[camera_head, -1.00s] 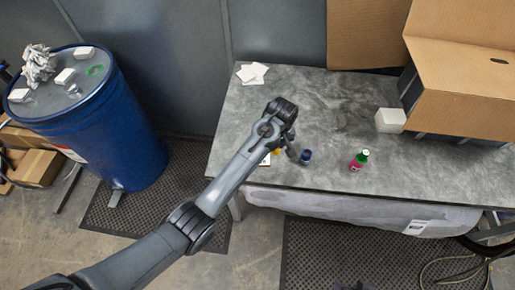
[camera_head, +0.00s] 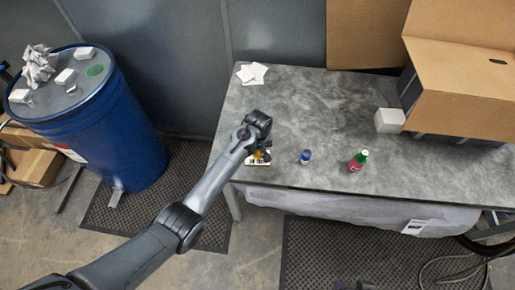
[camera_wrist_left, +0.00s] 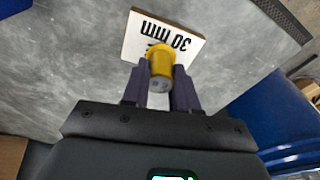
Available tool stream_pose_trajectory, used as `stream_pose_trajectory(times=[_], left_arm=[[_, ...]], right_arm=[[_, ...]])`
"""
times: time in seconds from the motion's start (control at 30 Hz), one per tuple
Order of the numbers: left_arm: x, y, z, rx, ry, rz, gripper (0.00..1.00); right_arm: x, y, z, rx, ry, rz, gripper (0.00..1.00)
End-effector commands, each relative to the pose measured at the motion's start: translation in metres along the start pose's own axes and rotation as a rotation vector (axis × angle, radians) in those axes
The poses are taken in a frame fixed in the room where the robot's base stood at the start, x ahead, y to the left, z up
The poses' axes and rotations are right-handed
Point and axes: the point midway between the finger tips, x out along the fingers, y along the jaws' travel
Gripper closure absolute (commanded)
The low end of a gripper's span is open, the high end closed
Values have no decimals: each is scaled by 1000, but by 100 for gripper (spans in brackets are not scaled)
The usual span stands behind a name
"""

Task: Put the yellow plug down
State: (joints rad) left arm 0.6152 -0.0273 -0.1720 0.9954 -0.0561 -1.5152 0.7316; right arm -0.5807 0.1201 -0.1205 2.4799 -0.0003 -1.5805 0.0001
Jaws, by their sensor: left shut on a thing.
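The yellow plug (camera_wrist_left: 160,62) is held between the fingers of my left gripper (camera_wrist_left: 160,88) in the left wrist view. A white card marked "30 mm" (camera_wrist_left: 180,42) lies on the table just beyond the plug. Whether the plug touches the card cannot be told. In the head view my left gripper (camera_head: 260,155) is low at the table's near left edge, with a bit of the yellow plug (camera_head: 258,155) showing and the card (camera_head: 257,162) under it. My right gripper is not in view.
On the grey table (camera_head: 310,115) stand a small blue bottle (camera_head: 305,157), a red bottle with a green cap (camera_head: 358,161) and a white block (camera_head: 389,121). White papers (camera_head: 251,73) lie at the back left. A cardboard box (camera_head: 465,95) is at right. A blue drum (camera_head: 120,135) stands left.

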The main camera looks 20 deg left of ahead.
Motion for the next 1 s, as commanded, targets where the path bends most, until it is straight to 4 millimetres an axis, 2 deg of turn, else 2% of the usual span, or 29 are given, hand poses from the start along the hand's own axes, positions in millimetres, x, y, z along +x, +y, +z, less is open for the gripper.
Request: stream_pose_trajectory(times=[0.37,0.4,0.53,0.83,1.0], left_arm=[[4,0,0,0,0,0,100],[3,0,0,0,0,0,66],[3,0,0,0,0,0,46],[2,0,0,0,0,0,46],[-10,1,-1,0,2,2,46]], right_arm=[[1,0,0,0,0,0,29],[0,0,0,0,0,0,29],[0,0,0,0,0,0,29],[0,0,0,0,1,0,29],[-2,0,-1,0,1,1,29]])
